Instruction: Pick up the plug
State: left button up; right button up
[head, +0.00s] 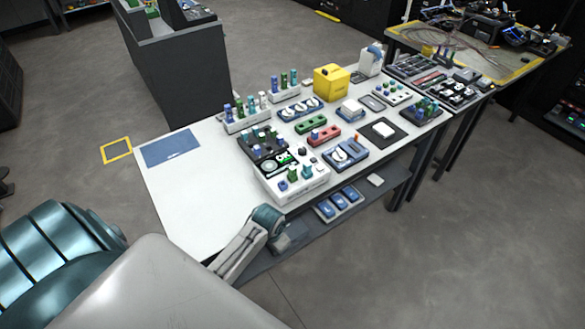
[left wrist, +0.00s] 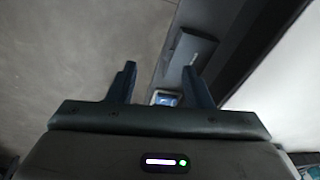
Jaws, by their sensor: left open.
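Several small green and blue plug-like pieces stand upright in holders on the white table in the head view, among them a back row (head: 285,80), a left row (head: 240,110) and a front group (head: 294,176). I cannot tell which one is the plug. My left gripper (left wrist: 160,73) shows in the left wrist view with its two dark fingers apart and nothing held. It points down past the table edge, and a small blue and white item (left wrist: 165,98) shows beyond and between the fingers. In the head view I cannot make out its fingers.
The white table (head: 185,205) has free room at its left end beside a blue mat (head: 171,148). A yellow box (head: 331,82) stands at the back. Blue trays (head: 339,202) lie on the lower shelf.

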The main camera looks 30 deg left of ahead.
pick_arm(q)
notch_tip(320, 180, up, 7)
jog(key=w, duration=0.3)
jog(key=m+g+p, duration=0.1)
jog(key=m+g, duration=0.1)
send_near(292, 167)
jog(key=shift+s+a+f+h, duration=0.1)
jog(key=shift+s+a+h, duration=0.05)
jog(key=shift+s+h, duration=0.35)
notch_tip(292, 167, down, 2)
jog(key=shift+f+b, duration=0.25)
jog(key=shift+b, duration=0.25)
jog(key=shift+f+p, duration=0.55)
jog(key=shift+f, duration=0.65)
jog(key=shift+w+f+p, duration=0.15)
jog(key=shift+f+p, duration=0.45)
jog(key=shift+p, duration=0.05)
notch_tip(292, 167, down, 3)
jog(key=shift+w+f+p, duration=0.1)
jog(key=shift+f+p, duration=0.1)
jog(key=shift+p, duration=0.5)
jog(key=shift+a+f, duration=0.1)
jog(key=shift+f, duration=0.3)
jog(key=c, duration=0.9)
jog(key=shift+c, duration=0.2)
